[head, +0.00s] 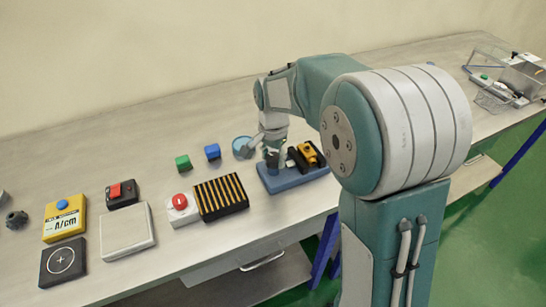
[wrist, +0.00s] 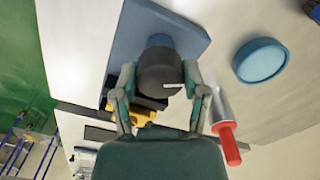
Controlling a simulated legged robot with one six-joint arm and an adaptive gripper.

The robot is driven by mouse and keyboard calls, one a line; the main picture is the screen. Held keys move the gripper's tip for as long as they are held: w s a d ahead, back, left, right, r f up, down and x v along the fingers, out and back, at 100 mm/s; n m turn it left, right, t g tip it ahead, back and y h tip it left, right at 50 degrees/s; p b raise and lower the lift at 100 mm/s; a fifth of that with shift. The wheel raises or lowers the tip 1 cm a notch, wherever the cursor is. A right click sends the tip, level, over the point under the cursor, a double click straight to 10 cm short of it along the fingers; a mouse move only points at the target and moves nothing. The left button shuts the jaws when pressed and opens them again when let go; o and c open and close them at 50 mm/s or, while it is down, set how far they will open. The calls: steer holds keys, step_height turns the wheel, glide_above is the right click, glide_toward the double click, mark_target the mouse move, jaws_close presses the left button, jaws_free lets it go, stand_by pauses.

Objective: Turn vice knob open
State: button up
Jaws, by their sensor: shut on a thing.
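The vice (head: 296,180) has a blue base with black and yellow parts and sits near the front edge of the bench in the head view. Its dark round knob (wrist: 160,72), with a short white mark, shows in the wrist view above the blue base (wrist: 150,25). My gripper (head: 271,153) is over the left end of the vice, pointing down. In the wrist view my gripper (wrist: 158,80) has one finger on each side of the knob and is shut on it. The yellow part (wrist: 122,116) is partly hidden behind the left finger.
A blue round dish (head: 242,147) stands just left of my gripper. A red-handled tool (wrist: 226,143) lies near the right finger.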

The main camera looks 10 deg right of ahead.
steer(key=n, duration=0.4)
steer(key=shift+n, duration=0.3)
steer(key=n, duration=0.3)
steer(key=shift+n, duration=0.3)
steer(key=n, duration=0.7)
steer(key=shift+w, duration=0.1)
steer(key=n, duration=0.7)
steer(key=shift+n, duration=0.3)
steer(key=n, duration=0.3)
steer(key=shift+n, duration=2.1)
